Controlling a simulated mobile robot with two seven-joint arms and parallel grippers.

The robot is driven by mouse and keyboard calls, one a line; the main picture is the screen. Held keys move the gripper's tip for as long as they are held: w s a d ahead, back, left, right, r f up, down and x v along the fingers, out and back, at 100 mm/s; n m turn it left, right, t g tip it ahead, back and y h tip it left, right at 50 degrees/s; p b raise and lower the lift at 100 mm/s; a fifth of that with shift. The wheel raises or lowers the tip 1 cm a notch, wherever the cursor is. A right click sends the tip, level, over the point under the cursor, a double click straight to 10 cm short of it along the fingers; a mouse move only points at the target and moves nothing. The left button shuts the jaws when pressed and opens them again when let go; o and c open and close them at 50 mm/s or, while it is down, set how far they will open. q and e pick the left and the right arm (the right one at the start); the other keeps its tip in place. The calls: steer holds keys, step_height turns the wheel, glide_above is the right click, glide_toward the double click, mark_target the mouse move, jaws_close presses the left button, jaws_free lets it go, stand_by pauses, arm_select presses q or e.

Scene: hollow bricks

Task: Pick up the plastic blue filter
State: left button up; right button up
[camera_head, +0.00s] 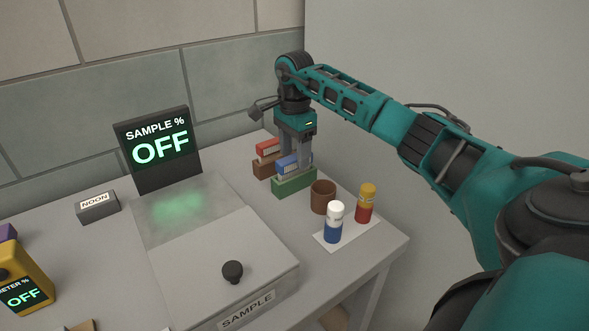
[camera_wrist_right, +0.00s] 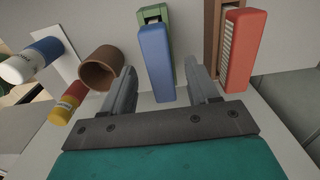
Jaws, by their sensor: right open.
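The blue filter (camera_head: 287,163) is a flat blue block in a green holder (camera_head: 293,184) at the back right of the table. My right gripper (camera_head: 296,156) points down over it, with its two fingers apart. In the right wrist view the blue filter (camera_wrist_right: 157,62) lies between the open fingers (camera_wrist_right: 163,80), with gaps visible on both sides, and the green holder (camera_wrist_right: 167,14) is partly hidden behind it. My left gripper is not in view.
A red block (camera_head: 268,146) in a brown holder (camera_head: 264,167) stands close behind the green one. A brown cup (camera_head: 322,198), a white-and-blue bottle (camera_head: 334,222) and a yellow-and-red bottle (camera_head: 366,203) stand in front. The sample device (camera_head: 225,245) is left.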

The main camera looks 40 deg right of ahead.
mark_target(295, 172)
steer(key=shift+f, duration=1.45)
steer(key=shift+c, duration=0.4)
steer(key=c, duration=1)
steer(key=shift+r, duration=0.1)
